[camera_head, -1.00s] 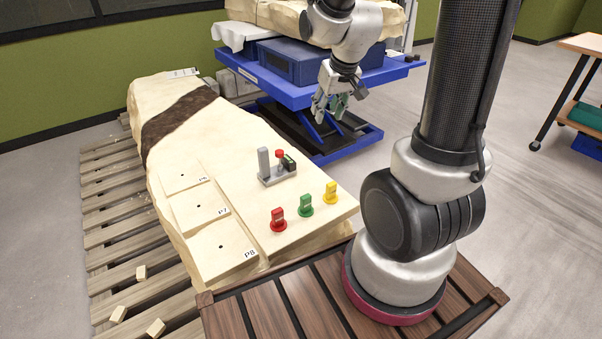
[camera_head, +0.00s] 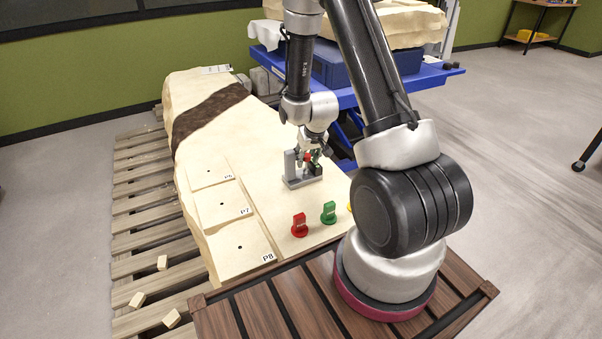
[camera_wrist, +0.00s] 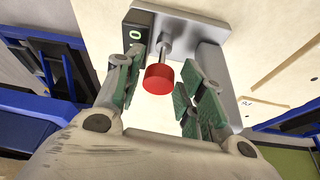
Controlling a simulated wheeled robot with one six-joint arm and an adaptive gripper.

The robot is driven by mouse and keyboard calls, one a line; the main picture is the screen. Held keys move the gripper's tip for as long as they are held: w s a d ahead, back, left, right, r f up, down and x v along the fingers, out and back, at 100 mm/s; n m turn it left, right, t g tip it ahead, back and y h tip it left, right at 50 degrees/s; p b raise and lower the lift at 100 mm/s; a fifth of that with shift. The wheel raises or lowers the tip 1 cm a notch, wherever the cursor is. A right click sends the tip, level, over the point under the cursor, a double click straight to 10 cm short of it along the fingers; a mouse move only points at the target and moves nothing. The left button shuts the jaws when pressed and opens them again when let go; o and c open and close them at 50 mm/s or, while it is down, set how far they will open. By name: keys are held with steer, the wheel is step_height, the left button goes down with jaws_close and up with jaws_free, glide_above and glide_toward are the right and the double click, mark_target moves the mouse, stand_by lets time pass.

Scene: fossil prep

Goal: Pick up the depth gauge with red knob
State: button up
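The depth gauge (camera_head: 290,165) stands on the pale fossil block (camera_head: 245,135), with a grey base, a grey upright post and a dark box. In the wrist view, its red knob (camera_wrist: 159,79) sits on a thin metal stem, and the dark box (camera_wrist: 134,30) has a small green display. My gripper (camera_head: 313,153) is at the gauge, pointing down and partly covering the knob in the head view. In the wrist view, its green-padded fingers (camera_wrist: 155,88) are open, one on each side of the knob, with gaps visible between pads and knob.
Red (camera_head: 299,225) and green (camera_head: 328,212) tagged pieces stand in front of the gauge; a yellow one (camera_head: 349,207) is mostly hidden by my arm. Flat plates (camera_head: 238,245) lie to the left. A blue lift table (camera_head: 425,77) stands behind.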

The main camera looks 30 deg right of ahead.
steer(key=shift+w+f, duration=0.15)
steer(key=shift+f, duration=0.3)
steer(key=shift+d, duration=0.1)
steer(key=shift+c, duration=0.5)
jaws_close()
steer(key=shift+r, duration=0.1)
